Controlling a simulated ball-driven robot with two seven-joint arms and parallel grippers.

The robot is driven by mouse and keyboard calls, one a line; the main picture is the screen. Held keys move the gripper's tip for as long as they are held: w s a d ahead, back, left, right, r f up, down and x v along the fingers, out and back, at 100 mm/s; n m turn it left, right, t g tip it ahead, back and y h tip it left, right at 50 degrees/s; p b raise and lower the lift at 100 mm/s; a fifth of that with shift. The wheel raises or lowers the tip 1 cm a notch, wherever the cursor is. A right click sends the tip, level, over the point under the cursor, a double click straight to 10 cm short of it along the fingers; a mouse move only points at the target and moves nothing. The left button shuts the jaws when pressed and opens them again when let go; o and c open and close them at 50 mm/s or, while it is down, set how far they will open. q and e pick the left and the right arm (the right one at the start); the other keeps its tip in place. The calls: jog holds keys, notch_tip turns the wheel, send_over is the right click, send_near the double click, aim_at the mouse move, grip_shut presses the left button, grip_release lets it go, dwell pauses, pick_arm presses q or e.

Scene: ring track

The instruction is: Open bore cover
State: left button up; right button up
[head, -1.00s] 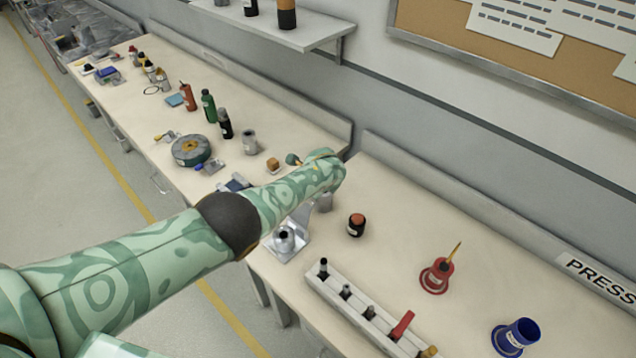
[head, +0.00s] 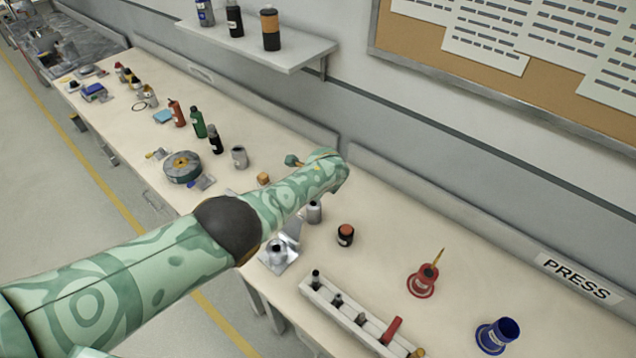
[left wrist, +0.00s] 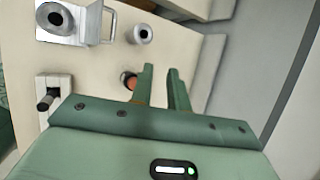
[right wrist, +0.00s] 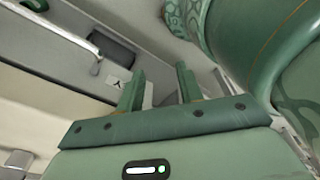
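A metal fixture (head: 279,258) with a round bore stands at the front edge of the bench, partly behind my left arm in the head view. In the left wrist view, the fixture (left wrist: 42,34) lies at the upper left, with a dark round bore and an upright plate with a bracket-like handle (left wrist: 107,22) beside it. I cannot tell whether that plate is the bore cover. My left gripper (left wrist: 160,68) has its fingers apart and empty, to the right of the fixture in that view. My arm hides it in the head view. My right gripper (right wrist: 160,72) is open and empty, away from the fixture.
Near the fixture are a grey cylinder (head: 314,212), an orange-topped black jar (head: 345,237) and a white rack of pegs (head: 350,318). A red holder (head: 422,285) and blue cup (head: 497,336) stand farther right. Bare bench (head: 385,265) lies between.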

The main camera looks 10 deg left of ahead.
pick_arm(q)
jog(key=shift+d+r, duration=0.1)
jog(key=shift+r, duration=0.2)
dwell(0.4)
jog(key=p+v, duration=1)
jog(key=v, duration=0.6)
jog(key=shift+r, duration=0.15)
